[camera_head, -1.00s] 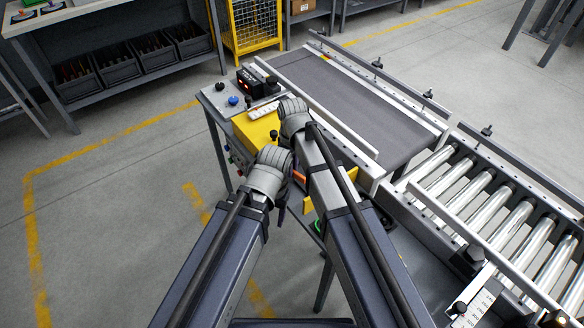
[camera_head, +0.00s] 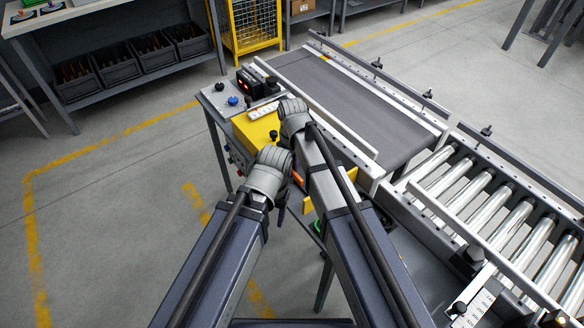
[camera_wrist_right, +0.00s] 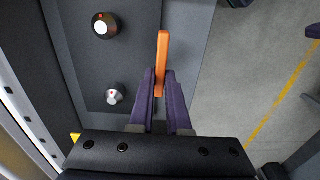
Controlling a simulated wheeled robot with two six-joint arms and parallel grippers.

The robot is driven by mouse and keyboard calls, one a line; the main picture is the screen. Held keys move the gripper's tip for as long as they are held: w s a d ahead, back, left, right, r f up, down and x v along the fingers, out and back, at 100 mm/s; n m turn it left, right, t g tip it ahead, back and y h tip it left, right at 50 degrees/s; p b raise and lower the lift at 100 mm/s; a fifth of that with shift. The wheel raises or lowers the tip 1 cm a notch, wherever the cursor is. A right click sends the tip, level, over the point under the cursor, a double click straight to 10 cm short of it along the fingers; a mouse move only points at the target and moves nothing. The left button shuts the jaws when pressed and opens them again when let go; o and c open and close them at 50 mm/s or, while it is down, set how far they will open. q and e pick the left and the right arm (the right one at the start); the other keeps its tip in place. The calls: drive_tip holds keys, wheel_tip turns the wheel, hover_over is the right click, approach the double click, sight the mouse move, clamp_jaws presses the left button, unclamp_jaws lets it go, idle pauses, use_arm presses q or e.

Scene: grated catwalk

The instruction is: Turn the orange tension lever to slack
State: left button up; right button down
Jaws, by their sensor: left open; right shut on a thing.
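The orange tension lever (camera_wrist_right: 162,50) stands out between the two fingers of my right gripper (camera_wrist_right: 160,82) in the right wrist view. The fingers are shut on it, and its free end reaches past their tips. In the head view only a small orange part (camera_head: 298,178) of the lever shows between my two arms. My right gripper is mostly hidden there behind its own arm. My left gripper (camera_head: 282,206) is below the left wrist, apart from the lever; its fingers are largely hidden.
A yellow box (camera_head: 253,130) and a small control table (camera_head: 215,98) stand beyond my wrists. A belt conveyor (camera_head: 345,100) and a roller conveyor (camera_head: 500,215) run along the right. Open floor (camera_head: 110,215) lies left.

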drive_tip(key=c, duration=0.9)
unclamp_jaws()
drive_tip(key=shift+r, duration=0.1)
wheel_tip(320, 180, up, 8)
drive_tip(key=p, duration=0.8)
drive_tip(key=shift+f, duration=0.2)
